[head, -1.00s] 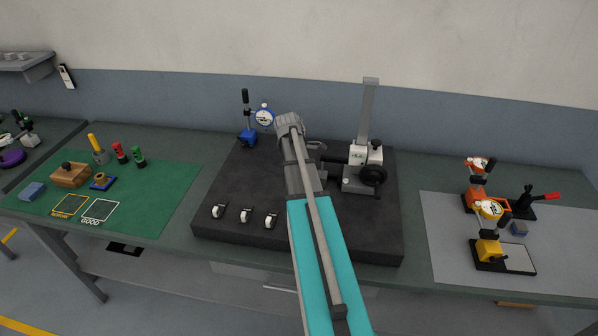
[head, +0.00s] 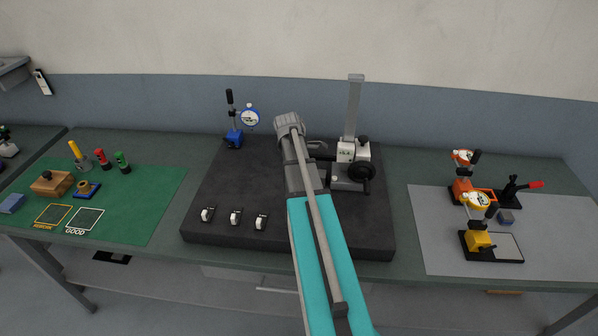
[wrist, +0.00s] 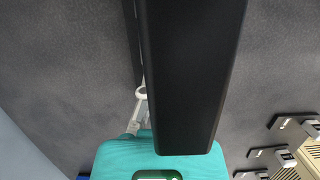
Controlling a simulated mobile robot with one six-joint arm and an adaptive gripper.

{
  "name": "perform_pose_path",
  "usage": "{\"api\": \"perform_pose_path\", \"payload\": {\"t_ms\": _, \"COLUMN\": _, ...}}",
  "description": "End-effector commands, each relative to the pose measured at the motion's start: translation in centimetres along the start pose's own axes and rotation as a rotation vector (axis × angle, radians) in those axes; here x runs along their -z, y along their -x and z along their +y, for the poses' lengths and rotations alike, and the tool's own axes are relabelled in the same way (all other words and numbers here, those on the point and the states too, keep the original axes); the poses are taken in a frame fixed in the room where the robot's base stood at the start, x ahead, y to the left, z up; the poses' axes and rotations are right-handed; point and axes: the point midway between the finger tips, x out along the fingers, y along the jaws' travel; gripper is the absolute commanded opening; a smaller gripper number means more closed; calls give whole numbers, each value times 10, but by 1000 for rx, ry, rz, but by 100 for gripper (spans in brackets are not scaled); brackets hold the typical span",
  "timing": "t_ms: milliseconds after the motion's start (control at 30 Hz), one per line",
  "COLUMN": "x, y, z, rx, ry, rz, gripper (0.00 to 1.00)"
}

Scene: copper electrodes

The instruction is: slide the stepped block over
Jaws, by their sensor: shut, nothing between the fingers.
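I cannot pick out a stepped block with certainty in either view; my arm hides part of the black plate (head: 285,240). My gripper (wrist: 188,148) shows as a large dark shape across the middle of the wrist view, shut with nothing held. In the head view it is hidden behind my teal and grey arm. Three small pale pieces stand in a row on the plate's front left: a left one (head: 208,214), a middle one (head: 236,217) and a right one (head: 261,222). My arm passes to their right.
A blue-based dial indicator (head: 235,138) and a tall grey measuring stand (head: 352,165) stand on the plate. A grey mat (head: 435,240) with more gauges lies right.

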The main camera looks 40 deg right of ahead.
Motion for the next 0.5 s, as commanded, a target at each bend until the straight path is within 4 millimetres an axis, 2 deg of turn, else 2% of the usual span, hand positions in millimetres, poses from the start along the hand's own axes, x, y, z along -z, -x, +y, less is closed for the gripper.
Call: {"api": "perform_pose_path", "payload": {"t_ms": 500, "x": 15, "y": 4, "z": -2, "rx": -2, "ry": 9, "rz": 0, "gripper": 0}}
